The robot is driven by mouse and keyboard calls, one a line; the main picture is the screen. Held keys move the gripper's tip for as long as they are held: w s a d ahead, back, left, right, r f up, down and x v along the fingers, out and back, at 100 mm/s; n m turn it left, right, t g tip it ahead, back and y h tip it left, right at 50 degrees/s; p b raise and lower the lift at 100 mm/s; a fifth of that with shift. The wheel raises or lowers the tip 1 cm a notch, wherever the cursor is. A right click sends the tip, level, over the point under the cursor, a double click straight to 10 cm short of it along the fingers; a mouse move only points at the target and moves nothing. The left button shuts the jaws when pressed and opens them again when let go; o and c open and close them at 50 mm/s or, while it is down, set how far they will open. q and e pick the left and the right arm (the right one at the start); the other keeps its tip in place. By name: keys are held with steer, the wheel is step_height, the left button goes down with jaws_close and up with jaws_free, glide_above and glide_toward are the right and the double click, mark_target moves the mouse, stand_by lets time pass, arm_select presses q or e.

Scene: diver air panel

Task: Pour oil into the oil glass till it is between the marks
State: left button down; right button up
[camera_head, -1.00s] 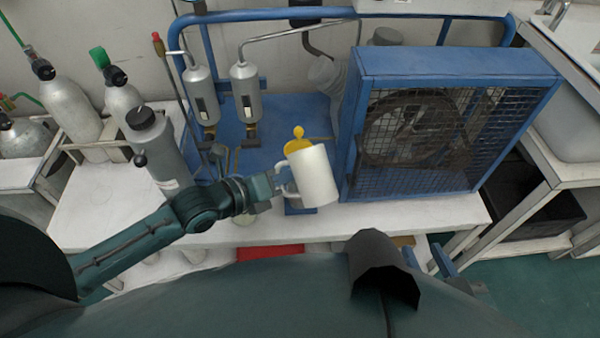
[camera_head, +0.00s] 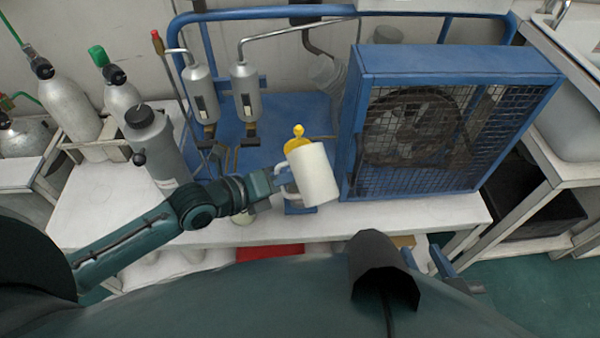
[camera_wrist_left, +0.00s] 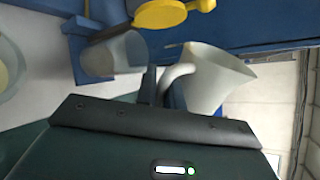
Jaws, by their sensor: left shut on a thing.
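My left gripper (camera_head: 279,182) is shut on the handle of a white jug (camera_head: 317,178), held above the front of the bench before the blue frame. In the left wrist view the jug (camera_wrist_left: 212,78) is beside the gripper (camera_wrist_left: 160,85), its wide rim towards the right. I cannot tell how much oil it holds. A clear glass (camera_wrist_left: 115,54), likely the oil glass, is beside a blue bracket (camera_wrist_left: 78,45) and apart from the jug. A yellow round part with a knob (camera_wrist_left: 160,12) is near it and shows behind the jug (camera_head: 297,143). Marks and oil level cannot be made out.
A blue fan cage (camera_head: 450,120) stands close to the right of the jug. Two grey filter cylinders (camera_head: 201,92) (camera_head: 247,90) are behind and left. A grey bottle (camera_head: 157,145) and gas cylinders (camera_head: 70,100) stand at the left. The bench's front right (camera_head: 420,212) is clear.

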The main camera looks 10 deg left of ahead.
arm_select(q)
steer(key=shift+f, duration=0.1)
stand_by(0.5)
steer(key=shift+s+d+h, duration=0.25)
steer(key=shift+h, duration=0.05)
steer(key=shift+a, duration=0.1)
stand_by(0.4)
steer(key=shift+n, duration=0.4)
stand_by(0.7)
stand_by(0.4)
steer(key=shift+d+r+n+g+h, duration=0.25)
steer(key=shift+d+n+g+h, duration=0.05)
steer(key=shift+d+h, duration=0.1)
stand_by(2.0)
